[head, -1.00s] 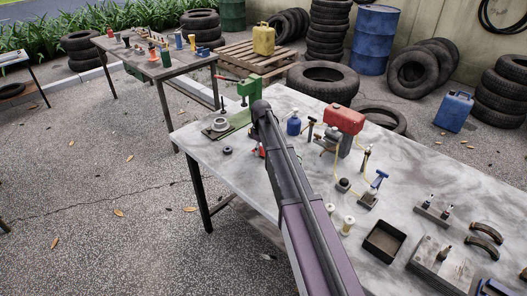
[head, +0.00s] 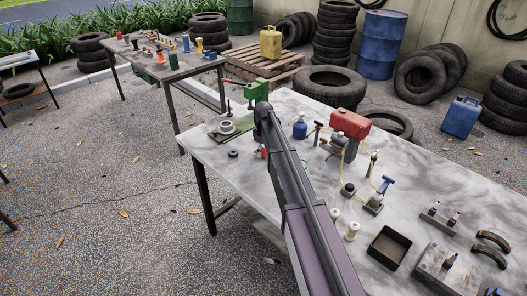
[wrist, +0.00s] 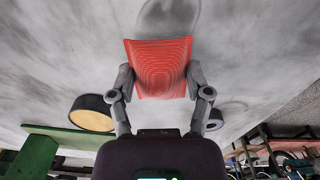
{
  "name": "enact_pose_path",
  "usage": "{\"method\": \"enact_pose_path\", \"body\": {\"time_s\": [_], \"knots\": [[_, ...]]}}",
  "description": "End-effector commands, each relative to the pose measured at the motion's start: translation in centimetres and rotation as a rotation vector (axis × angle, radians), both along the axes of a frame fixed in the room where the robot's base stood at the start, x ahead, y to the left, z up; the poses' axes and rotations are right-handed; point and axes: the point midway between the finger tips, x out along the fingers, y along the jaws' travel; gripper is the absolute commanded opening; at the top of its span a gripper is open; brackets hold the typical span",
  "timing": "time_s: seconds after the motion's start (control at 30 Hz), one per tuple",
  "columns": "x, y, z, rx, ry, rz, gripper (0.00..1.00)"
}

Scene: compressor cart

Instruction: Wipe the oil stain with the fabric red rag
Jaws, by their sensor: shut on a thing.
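The red rag (wrist: 160,70) is pinched between the two fingers of my gripper (wrist: 161,80) in the wrist view. It is spread out and ridged over the grey tabletop; whether it touches the surface I cannot tell. A darker grey patch (wrist: 170,17), seemingly the oil stain, shows just beyond the rag's far edge at the top of the wrist view. In the head view only a small bit of the rag (head: 264,152) shows left of my arm.
On the marbled table (head: 215,165), a green vise (head: 255,92), a dark puck (head: 233,154) and a blue bottle (head: 300,127) stand near my arm. A red-tanked compressor (head: 350,124), a black tray (head: 388,246) and small tools fill the right side.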

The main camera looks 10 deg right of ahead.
Motion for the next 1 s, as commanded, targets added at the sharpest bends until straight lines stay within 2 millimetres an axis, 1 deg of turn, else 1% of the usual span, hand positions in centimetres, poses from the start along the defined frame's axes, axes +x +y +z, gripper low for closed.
{"method": "enact_pose_path", "body": {"time_s": [0.27,0.7,1.0], "knots": [[-0.6,-0.4,-0.1,-0.001,0.001,-0.001,0.26],[-2.9,-1.9,-0.3,-0.001,0.001,-0.001,0.26],[-3.2,-2.2,-0.3,-0.001,0.003,0.000,0.27]]}}
